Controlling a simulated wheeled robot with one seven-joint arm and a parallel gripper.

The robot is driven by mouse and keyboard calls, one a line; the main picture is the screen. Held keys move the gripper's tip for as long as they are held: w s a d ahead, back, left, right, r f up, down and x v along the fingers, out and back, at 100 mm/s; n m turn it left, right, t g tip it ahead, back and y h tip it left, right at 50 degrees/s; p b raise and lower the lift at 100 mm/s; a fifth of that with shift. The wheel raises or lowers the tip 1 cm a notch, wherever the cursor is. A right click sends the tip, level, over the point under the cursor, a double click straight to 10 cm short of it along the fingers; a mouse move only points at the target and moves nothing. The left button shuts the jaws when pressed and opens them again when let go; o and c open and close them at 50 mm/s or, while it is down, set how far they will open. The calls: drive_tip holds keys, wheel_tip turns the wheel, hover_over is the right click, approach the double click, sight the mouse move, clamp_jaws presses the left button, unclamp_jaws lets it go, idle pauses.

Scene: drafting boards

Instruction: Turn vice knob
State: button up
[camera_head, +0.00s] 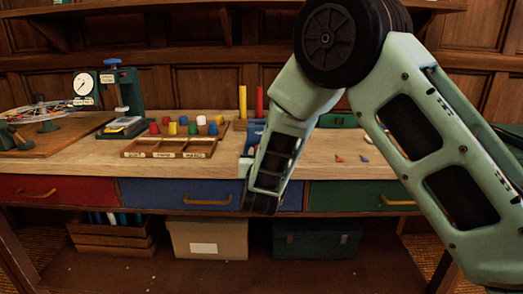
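My arm comes in from the right, and its forearm slants down in front of the middle of the bench. Its fingers do not show, so my gripper is not in view. No knob can be clearly told as the vice knob. A blue object (255,128), partly hidden behind my forearm, stands on the bench; I cannot tell if it is a vice. A green press-like device (129,90) with a blue knob (112,63) on top and a round dial (84,84) stands at the left. My arm is well apart from it.
The wooden bench (225,156) has red, blue and green drawers (358,195). A sorting tray (170,148) with several coloured pieces lies left of my forearm. Yellow (242,101) and red (259,101) cylinders stand behind. Small bits lie on clear bench to the right. Boxes (207,238) stand below.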

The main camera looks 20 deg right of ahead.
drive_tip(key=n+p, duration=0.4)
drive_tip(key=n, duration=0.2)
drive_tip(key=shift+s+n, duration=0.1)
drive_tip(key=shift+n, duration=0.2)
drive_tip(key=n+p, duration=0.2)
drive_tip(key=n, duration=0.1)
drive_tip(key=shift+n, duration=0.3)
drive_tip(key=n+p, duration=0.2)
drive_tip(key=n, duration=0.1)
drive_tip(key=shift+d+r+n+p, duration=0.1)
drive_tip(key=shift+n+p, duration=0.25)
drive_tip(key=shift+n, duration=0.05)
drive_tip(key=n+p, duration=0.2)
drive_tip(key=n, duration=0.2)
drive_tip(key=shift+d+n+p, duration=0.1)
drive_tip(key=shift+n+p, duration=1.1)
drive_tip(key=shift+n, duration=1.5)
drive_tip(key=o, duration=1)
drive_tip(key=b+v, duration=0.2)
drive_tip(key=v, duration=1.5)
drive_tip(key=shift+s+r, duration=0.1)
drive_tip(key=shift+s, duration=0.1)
